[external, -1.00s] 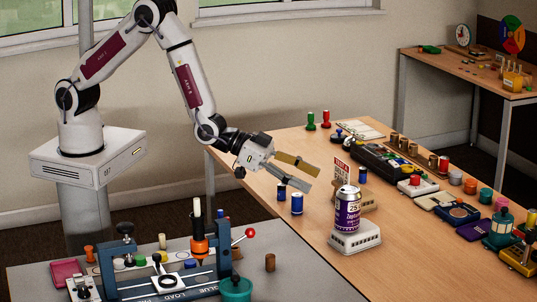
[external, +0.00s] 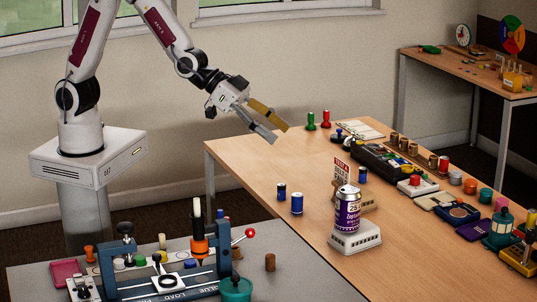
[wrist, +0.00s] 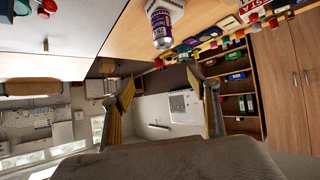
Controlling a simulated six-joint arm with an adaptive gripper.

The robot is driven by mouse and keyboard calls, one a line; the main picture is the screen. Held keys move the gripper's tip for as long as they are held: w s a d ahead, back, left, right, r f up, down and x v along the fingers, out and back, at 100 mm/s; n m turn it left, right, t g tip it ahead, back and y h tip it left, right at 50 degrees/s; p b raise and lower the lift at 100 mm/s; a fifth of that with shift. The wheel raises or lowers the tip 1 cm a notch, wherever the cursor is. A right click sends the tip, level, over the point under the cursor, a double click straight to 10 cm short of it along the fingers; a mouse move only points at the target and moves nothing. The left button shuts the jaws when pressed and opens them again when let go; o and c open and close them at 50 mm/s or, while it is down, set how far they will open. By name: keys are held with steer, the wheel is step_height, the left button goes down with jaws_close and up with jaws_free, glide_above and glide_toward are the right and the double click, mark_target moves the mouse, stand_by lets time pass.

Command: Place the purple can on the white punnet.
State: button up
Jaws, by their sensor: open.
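The purple can (external: 347,210) stands upright on the white punnet (external: 356,238) on the wooden table. In the wrist view the can (wrist: 160,28) shows near the top, with part of the white punnet (wrist: 178,12) by it. My gripper (external: 277,121) is open and empty, up and to the left of the can and well apart from it. In the wrist view its two fingers (wrist: 163,95) are spread with nothing between them.
Two blue cylinders (external: 297,203) stand left of the can. A small sign (external: 341,171) stands just behind it. Several objects line the table's right side, including a teal lantern (external: 502,230). A grey bench with a blue fixture (external: 170,280) is at front left.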

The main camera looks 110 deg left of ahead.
steer(key=s+r+g, duration=0.1)
steer(key=s+r, duration=0.2)
steer(key=s, duration=0.3)
steer(key=s+a+r+g, duration=0.1)
steer(key=s+r, duration=0.2)
steer(key=s, duration=0.4)
steer(key=s+r+g, duration=0.1)
steer(key=s+r, duration=0.2)
steer(key=s, duration=0.3)
steer(key=s+a+g, duration=0.2)
steer(key=s, duration=1.9)
steer(key=shift+s+f+g, duration=0.3)
steer(key=shift+s+f, duration=0.05)
